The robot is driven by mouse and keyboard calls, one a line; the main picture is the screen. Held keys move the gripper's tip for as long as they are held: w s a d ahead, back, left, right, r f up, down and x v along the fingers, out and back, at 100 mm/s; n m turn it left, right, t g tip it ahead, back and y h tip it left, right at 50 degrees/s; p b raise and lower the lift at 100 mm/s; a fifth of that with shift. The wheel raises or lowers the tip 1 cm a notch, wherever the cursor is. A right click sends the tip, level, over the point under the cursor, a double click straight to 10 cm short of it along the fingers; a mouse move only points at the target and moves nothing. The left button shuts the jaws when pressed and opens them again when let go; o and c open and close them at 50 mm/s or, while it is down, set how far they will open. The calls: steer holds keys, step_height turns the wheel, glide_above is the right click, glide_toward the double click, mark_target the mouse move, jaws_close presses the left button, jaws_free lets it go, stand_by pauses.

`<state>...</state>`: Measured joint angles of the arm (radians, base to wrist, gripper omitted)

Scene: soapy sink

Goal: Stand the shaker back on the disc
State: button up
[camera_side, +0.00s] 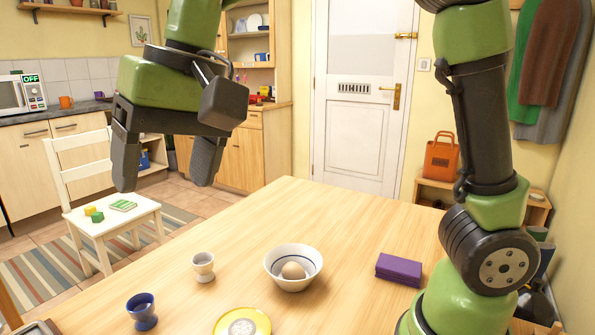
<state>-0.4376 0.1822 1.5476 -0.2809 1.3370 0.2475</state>
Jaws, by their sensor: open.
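No shaker that I can make out shows in the side view. A yellow dish (220,326) at the front edge of the table is cut off by the frame. A pale grey round piece (243,327) lies in its middle; I cannot tell whether this is the disc. My gripper (164,182) is open and empty, pointing down with its two dark fingers well apart. It hangs high at the upper left, above the level of the table.
A purple box (398,270) lies right, near my arm's base. The wooden table (330,222) is clear toward the back.

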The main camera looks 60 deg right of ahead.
steer(key=s+d+f+m+t, duration=0.1)
steer(key=s+d+t, duration=0.3)
steer(key=s+d, duration=0.8)
steer(key=shift+s+f+m+t, duration=0.3)
steer(key=shift+s+f, duration=0.25)
steer(key=shift+s, duration=0.5)
